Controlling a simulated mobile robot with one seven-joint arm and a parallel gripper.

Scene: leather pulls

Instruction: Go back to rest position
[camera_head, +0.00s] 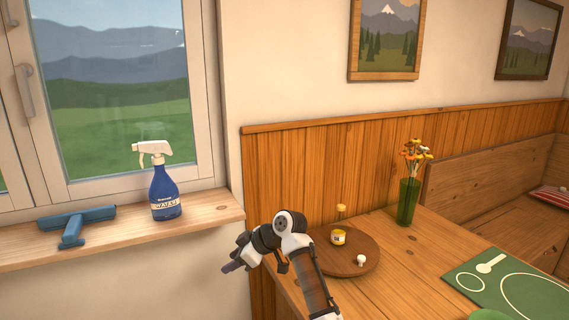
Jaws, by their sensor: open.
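My gripper (232,267) is at the lower middle of the head view, at the end of my white and dark arm. Its fingers point left, in front of the wall below the windowsill. It is open, and nothing shows between its fingers. It is apart from the sill and to the left of the round wooden board on the table.
A blue spray bottle (165,193) and a blue squeegee (74,224) are on the windowsill (120,235).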

